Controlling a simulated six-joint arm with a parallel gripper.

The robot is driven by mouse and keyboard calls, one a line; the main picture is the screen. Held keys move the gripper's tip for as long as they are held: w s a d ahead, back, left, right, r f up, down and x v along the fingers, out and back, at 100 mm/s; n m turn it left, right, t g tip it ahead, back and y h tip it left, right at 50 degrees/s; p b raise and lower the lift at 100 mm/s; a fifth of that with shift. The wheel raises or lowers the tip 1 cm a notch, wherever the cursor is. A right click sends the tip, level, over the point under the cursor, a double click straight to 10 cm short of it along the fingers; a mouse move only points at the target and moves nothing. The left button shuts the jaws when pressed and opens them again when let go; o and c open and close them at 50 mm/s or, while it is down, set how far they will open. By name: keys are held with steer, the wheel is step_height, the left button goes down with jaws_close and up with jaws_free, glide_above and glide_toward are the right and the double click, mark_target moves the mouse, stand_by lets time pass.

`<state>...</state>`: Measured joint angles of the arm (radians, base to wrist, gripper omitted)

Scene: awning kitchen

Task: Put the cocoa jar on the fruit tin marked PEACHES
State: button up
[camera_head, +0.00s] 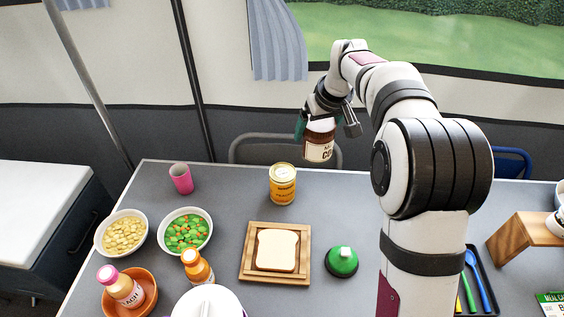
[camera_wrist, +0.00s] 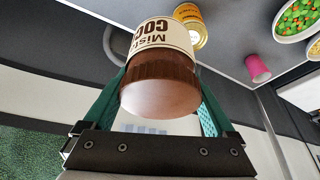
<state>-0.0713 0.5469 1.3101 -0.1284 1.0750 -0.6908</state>
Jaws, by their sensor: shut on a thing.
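The cocoa jar (camera_head: 319,146), brown with a cream label, is held in the air by my gripper (camera_head: 325,112). My gripper is shut on the jar near its brown lid. In the wrist view the jar (camera_wrist: 165,45) sits between the two green fingers, its lid towards the camera. A yellow tin (camera_head: 283,184) stands upright on the grey table, lower and to the left of the jar in the head view. It also shows in the wrist view (camera_wrist: 192,22), partly hidden behind the jar. Its label is too small to read, and its top is bare.
A pink cup (camera_head: 181,179) stands left of the tin. Bowls of green peas mix (camera_head: 185,231) and pale chips (camera_head: 123,233) are further left. A wooden board (camera_head: 247,268) with bread and a green bell (camera_head: 341,262) are nearer. The table around the tin is clear.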

steer(key=a+f, duration=0.2)
steer(key=f, duration=0.1)
steer(key=w+a+f, duration=0.1)
steer(key=a+f, duration=0.2)
steer(key=w+a+f, duration=0.1)
steer(key=a+f, duration=0.2)
steer(key=shift+w+a+f, duration=0.1)
steer(key=shift+w+a, duration=0.05)
steer(key=shift+w, duration=0.1)
steer(key=shift+f, duration=0.15)
steer(key=o, duration=1.4)
steer(key=v, duration=1.2)
steer(key=s+d+r+m+g, duration=0.2)
steer(key=s+d+m, duration=0.3)
steer(key=s, duration=1)
steer(key=s+d+f+m+g, duration=0.1)
steer(key=s+d+f+m, duration=0.1)
steer(key=s, duration=1)
steer(key=s+d+f+m+g, duration=0.1)
steer(key=s+d+f+m, duration=0.1)
steer(key=s, duration=1)
steer(key=shift+d+f+m, duration=0.4)
steer(key=shift+f+m, duration=0.2)
steer(key=shift+f, duration=0.4)
